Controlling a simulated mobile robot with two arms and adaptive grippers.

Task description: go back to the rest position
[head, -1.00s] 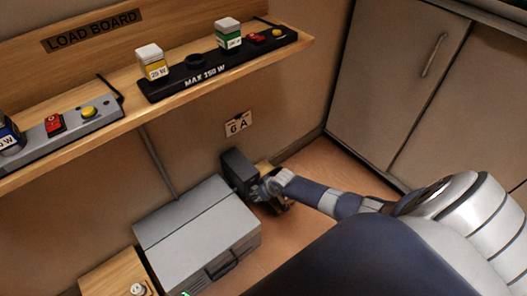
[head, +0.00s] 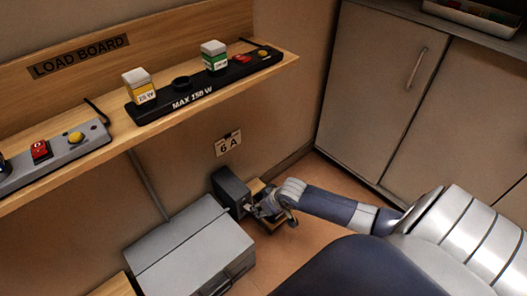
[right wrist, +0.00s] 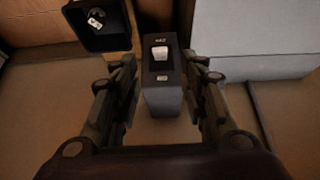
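My right arm enters from the right in the head view. Its gripper (head: 262,207) is low beside a dark box (head: 230,188) on the wall under the shelf. In the right wrist view the two fingers of the right gripper (right wrist: 160,72) are spread wide, with the dark box (right wrist: 162,100) and its pale rocker switch (right wrist: 160,53) showing between them. Nothing is held. I cannot tell how far the fingertips are from the box. My left gripper is in neither view.
The wooden shelf (head: 215,82) above carries a black power strip (head: 190,98) with two small blocks, and a grey strip (head: 60,155). A grey case (head: 190,245) stands left of the gripper. Cabinets (head: 385,95) stand right, with floor between.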

